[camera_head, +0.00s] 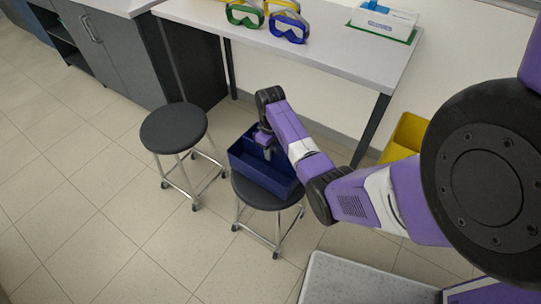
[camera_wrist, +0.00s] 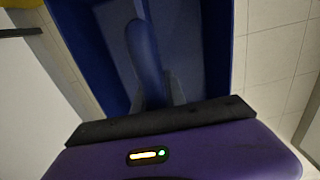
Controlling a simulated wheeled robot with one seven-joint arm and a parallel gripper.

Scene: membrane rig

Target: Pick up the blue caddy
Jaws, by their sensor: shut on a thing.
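The blue caddy (camera_head: 262,178) is an open dark blue box resting on, or just above, a round dark stool (camera_head: 243,195); I cannot tell which. My gripper (camera_head: 267,150) reaches down into the middle of the caddy. In the wrist view the caddy (camera_wrist: 215,50) fills the upper middle, and its rounded central handle (camera_wrist: 145,50) runs down between my gripper's fingers (camera_wrist: 158,98). The gripper is shut on this handle. The handle is mostly hidden by my arm in the head view.
A second empty stool (camera_head: 173,128) stands to the left. A yellow bin (camera_head: 402,137) stands on the floor at right. The tiled floor at left is clear.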

